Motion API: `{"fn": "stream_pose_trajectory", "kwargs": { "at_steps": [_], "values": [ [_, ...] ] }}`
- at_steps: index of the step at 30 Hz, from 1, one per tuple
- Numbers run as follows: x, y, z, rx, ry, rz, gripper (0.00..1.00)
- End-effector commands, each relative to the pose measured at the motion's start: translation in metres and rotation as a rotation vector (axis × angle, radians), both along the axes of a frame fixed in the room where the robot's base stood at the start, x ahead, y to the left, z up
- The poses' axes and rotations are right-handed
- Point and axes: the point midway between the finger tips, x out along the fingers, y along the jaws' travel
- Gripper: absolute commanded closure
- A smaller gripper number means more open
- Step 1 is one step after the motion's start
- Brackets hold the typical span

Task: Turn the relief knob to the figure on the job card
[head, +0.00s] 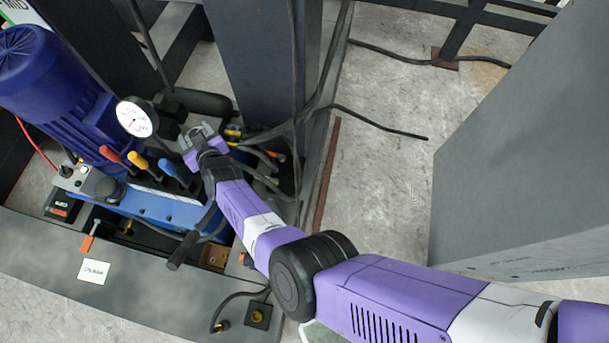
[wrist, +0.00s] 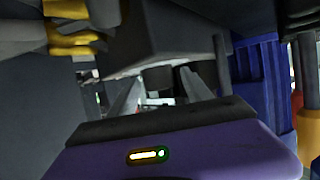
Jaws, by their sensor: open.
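The white job card (head: 94,271) lies on the dark front ledge at the lower left; its print is too small to read surely. My gripper (head: 203,131) is open above the hydraulic unit, right of the round white gauge (head: 134,117). In the wrist view, the fingers of my gripper (wrist: 160,98) reach forward under a dark block (wrist: 165,35). Dark shapes show between and beyond the fingers; I cannot tell whether one is the relief knob. I see no clear contact. The gauge needle is too small to read.
Orange, yellow and blue levers (head: 140,160) stand left of my gripper, with the blue motor (head: 45,75) behind. Hoses (head: 265,165) and yellow fittings (wrist: 72,22) lie close by. A dark post (head: 255,75) rises behind.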

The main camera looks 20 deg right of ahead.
Motion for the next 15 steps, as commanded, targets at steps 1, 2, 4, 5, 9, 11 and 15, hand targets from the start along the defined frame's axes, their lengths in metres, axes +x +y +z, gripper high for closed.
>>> {"fn": "stream_pose_trajectory", "kwargs": {
  "at_steps": [1, 2, 4, 5, 9, 11, 15],
  "values": [
    [0.0, -0.002, -0.0019, -0.003, -0.002, 0.013, 0.42],
    [-0.0001, -0.0015, -0.0016, -0.003, -0.002, 0.023, 0.42],
    [0.0004, -0.0027, -0.0024, -0.004, -0.002, 0.041, 0.42],
    [0.0004, -0.0025, -0.0022, -0.003, -0.002, 0.049, 0.42],
    [0.0007, -0.0027, -0.0026, -0.002, -0.002, 0.083, 0.42],
    [-0.0004, -0.0016, -0.0033, -0.002, 0.0, 0.099, 0.42],
    [0.0004, -0.0026, -0.0032, -0.001, -0.001, 0.13, 0.42]
  ]
}}
